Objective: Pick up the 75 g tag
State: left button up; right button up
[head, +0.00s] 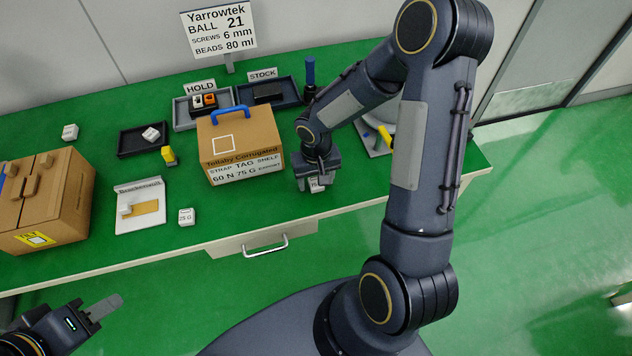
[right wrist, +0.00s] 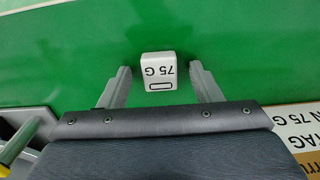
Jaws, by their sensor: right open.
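The 75 g tag (right wrist: 158,72) is a small white block marked "75 G", seen upside down in the right wrist view. In the head view it shows partly below my right gripper (head: 316,180), on the green bench near its front edge. In the right wrist view the jaws of my right gripper (right wrist: 160,84) are open, one finger on each side of the tag, with green showing in both gaps. My left gripper (head: 104,307) is at the lower left, off the bench and away from the tag; its jaw opening is unclear.
A cardboard box (head: 240,143) with a blue handle stands left of my right gripper. Another white tag (head: 186,217) lies near the front edge, its number hard to read. A scale-like device (head: 378,140) is partly hidden behind my right arm. A brown carton (head: 45,200) stands far left.

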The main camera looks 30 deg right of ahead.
jog(key=c, duration=1.1)
jog(key=shift+o, duration=0.2)
jog(key=shift+r, duration=0.1)
